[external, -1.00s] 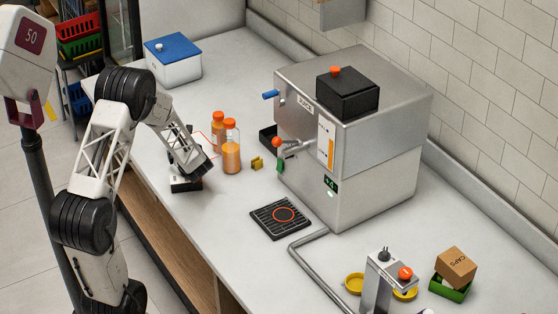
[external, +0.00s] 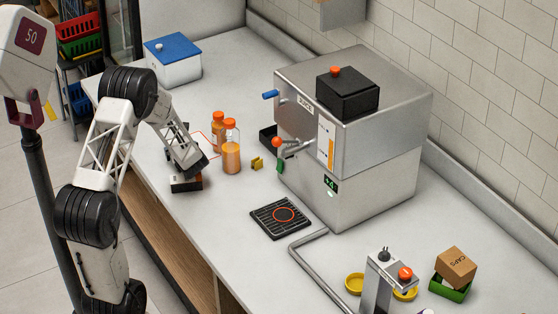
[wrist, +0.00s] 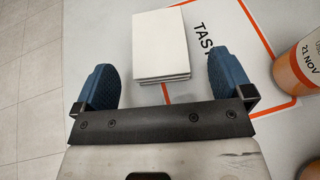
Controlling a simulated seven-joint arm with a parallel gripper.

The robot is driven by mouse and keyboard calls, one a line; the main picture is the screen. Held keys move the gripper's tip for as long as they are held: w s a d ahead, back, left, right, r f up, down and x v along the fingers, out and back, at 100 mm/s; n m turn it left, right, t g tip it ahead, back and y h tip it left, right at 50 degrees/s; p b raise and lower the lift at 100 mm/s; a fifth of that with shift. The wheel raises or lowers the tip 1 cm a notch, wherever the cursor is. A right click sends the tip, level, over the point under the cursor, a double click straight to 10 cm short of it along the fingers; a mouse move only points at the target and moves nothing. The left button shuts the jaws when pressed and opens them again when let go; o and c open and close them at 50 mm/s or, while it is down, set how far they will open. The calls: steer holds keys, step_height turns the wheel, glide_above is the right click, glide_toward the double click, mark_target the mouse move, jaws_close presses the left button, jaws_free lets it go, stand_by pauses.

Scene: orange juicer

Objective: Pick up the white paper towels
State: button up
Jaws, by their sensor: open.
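The white paper towels (wrist: 160,44) lie as a small flat stack on the counter in the wrist view, over an orange-outlined mark. My gripper (wrist: 162,85) is open, with one blue finger on each side of the stack's near part and gaps on both sides. In the external view my gripper (external: 186,183) is low over the counter, left of the juice bottles. The towels are hidden behind my arm there. I cannot tell the gripper's exact height over the stack.
Two orange juice bottles (external: 231,150) with orange caps stand just right of my gripper; one (wrist: 298,68) is close on the right in the wrist view. A steel juicer (external: 350,140) stands farther right. A white box with a blue lid (external: 173,60) is at the back. The counter's front edge is near.

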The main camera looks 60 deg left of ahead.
steer(key=shift+x, duration=2.2)
steer(key=shift+s, duration=0.15)
steer(key=shift+c, duration=0.3)
steer(key=c, duration=0.9)
